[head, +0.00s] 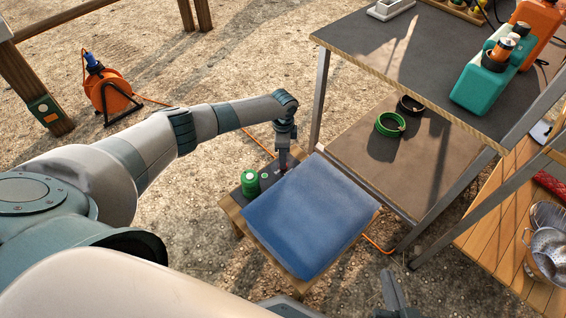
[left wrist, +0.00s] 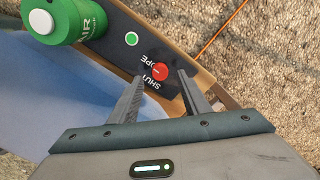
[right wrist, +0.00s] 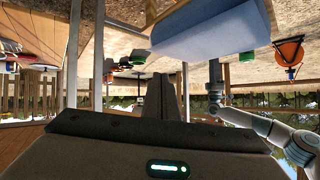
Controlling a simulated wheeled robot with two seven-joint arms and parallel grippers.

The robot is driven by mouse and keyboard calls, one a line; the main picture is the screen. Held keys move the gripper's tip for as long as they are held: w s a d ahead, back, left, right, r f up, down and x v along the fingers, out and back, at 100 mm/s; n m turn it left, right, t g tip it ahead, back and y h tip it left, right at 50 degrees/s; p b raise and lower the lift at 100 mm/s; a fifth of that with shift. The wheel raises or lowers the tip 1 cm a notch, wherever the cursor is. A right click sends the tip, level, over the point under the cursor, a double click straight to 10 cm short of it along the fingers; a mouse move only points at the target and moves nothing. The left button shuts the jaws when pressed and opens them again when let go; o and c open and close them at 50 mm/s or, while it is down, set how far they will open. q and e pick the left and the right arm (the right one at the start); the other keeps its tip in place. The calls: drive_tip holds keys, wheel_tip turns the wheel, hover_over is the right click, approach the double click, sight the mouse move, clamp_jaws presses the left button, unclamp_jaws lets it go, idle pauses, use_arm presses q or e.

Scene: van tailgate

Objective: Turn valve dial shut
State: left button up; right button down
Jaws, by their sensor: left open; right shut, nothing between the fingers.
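The valve dial (left wrist: 160,71) is a small red knob with a white mark, set in a dark panel (left wrist: 118,45) lettered SHUT and OPEN. A green spot (left wrist: 131,39) and a green canister marked AIR (left wrist: 60,18) are on the same panel. In the left wrist view the two fingers of my left gripper (left wrist: 160,77) are apart, one to each side of the dial; contact cannot be told. In the head view my left gripper (head: 283,160) points down over the panel. My right gripper (head: 392,288) is shut and empty, low at the front, apart from the panel.
A blue cushion (head: 310,215) covers most of the small wooden stand beside the panel. A shelf unit (head: 400,45) stands at the right, with a teal jug (head: 483,85) on top and a green ring (head: 390,124) below. An orange hose reel (head: 107,90) stands at the left.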

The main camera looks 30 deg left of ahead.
use_arm(q)
wheel_tip(320, 180, down, 3)
drive_tip(key=shift+b, duration=0.35)
drive_tip(key=shift+f, duration=0.45)
use_arm(e)
drive_tip(key=shift+w+a+r+t+y, duration=0.2)
drive_tip(key=shift+w+r+t, duration=0.1)
drive_tip(key=shift+r+t, duration=0.25)
drive_tip(key=shift+w+a+r+t+y, duration=0.1)
drive_tip(key=shift+w+a+r+t, duration=0.2)
drive_tip(key=shift+r, duration=0.35)
drive_tip(key=shift+w+a+r+t+y, duration=0.15)
drive_tip(key=shift+w+r+t, duration=0.15)
drive_tip(key=shift+r+t, duration=0.25)
use_arm(q)
drive_tip(key=c, duration=1)
